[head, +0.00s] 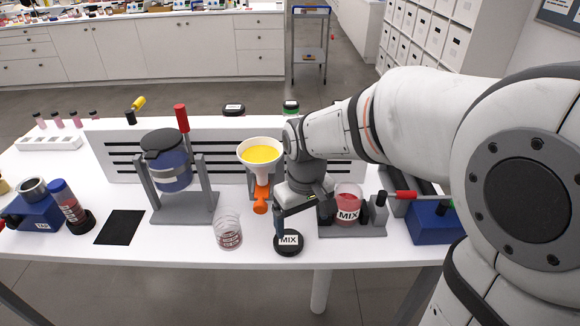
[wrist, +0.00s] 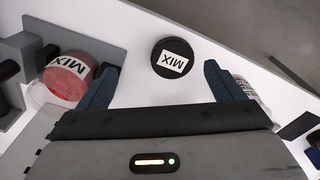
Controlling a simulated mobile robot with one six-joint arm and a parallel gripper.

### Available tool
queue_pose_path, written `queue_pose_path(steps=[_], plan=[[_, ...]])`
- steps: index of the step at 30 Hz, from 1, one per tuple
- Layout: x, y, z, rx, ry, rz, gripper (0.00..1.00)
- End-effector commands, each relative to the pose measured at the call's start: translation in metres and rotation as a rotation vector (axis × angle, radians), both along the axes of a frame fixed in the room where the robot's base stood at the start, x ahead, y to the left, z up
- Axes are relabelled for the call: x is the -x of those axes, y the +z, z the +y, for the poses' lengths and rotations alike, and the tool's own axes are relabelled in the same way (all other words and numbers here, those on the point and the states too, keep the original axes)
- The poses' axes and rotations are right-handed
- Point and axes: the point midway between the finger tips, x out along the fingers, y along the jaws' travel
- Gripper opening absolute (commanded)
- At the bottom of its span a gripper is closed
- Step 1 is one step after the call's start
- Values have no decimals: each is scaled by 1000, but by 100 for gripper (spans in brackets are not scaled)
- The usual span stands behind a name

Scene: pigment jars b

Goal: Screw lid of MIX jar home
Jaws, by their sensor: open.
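The black MIX lid (head: 288,250) lies flat near the front edge of the white table, its white label facing up. It also shows in the wrist view (wrist: 160,66), ahead of and between my fingers. My gripper (head: 290,222) is open and empty, just above and behind the lid; the wrist view shows its two dark blue fingers (wrist: 160,85) spread wide. The MIX jar (head: 347,208) stands upright to the right of the lid, with red contents and no lid on it. It also shows in the wrist view (wrist: 72,70), beyond the left finger.
A clear glass jar (head: 228,234) stands left of the lid. An orange-stemmed funnel (head: 261,170) with yellow powder is behind. A black mat (head: 119,227) lies farther left.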

Motion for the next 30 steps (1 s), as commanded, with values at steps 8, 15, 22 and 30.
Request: queue_pose_path(steps=[8,15,22,30], plan=[[-18,-15,28,12,101,39,91],[-17,-48,28,13,100,43,91],[-17,-78,27,12,99,42,91],[-18,-88,27,11,98,38,91]])
